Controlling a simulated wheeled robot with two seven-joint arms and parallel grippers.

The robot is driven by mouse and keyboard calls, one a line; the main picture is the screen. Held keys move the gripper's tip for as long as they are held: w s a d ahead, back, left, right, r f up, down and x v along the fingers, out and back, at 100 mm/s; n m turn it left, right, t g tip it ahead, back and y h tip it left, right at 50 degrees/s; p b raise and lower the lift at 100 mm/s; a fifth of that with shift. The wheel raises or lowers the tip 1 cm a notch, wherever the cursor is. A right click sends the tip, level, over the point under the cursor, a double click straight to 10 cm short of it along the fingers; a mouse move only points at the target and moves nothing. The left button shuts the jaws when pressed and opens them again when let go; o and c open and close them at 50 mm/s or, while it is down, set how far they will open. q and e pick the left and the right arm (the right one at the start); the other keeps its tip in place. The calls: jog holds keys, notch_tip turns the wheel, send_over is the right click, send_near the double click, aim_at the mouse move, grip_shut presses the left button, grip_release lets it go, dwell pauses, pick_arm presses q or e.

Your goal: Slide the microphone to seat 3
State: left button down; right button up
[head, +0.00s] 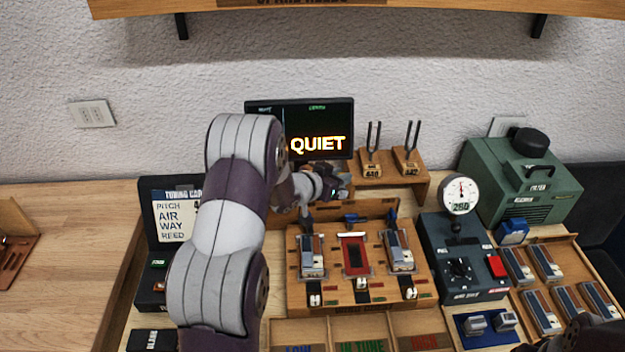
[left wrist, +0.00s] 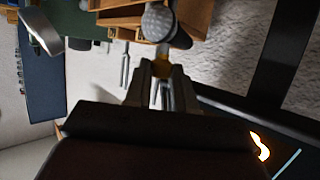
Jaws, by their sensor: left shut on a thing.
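The microphone (left wrist: 160,22) shows in the left wrist view as a grey mesh ball head with a dark body. My left gripper (left wrist: 162,68) is shut at its base, where a small yellow-orange part shows between the fingertips. In the head view my left gripper (head: 307,206) is behind the left part of the wooden test bench (head: 330,291); I cannot make out the microphone clearly there. The bench has three bays side by side. The left and right bays hold reed blocks, and the middle bay shows a red slot (head: 355,256). Seat numbers are not readable.
A screen (head: 318,122) reading QUIET stands behind. Tuning forks on a wooden stand (head: 394,177) are at the back right. A dial gauge (head: 460,195) on a dark control box and a green machine (head: 520,185) stand right. My left arm covers part of the table at left.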

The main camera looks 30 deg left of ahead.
pick_arm(q)
jog(key=w+d+b, duration=0.2)
jog(key=w+d, duration=0.4)
jog(key=d, duration=0.4)
jog(key=shift+w+d, duration=0.35)
jog(key=shift+d, duration=0.05)
jog(key=shift+r, duration=0.15)
jog(key=c, duration=0.9)
grip_release()
jog(key=shift+d, duration=0.1)
jog(key=shift+c, duration=0.2)
jog(key=shift+w+d, duration=0.1)
jog(key=shift+w, duration=0.05)
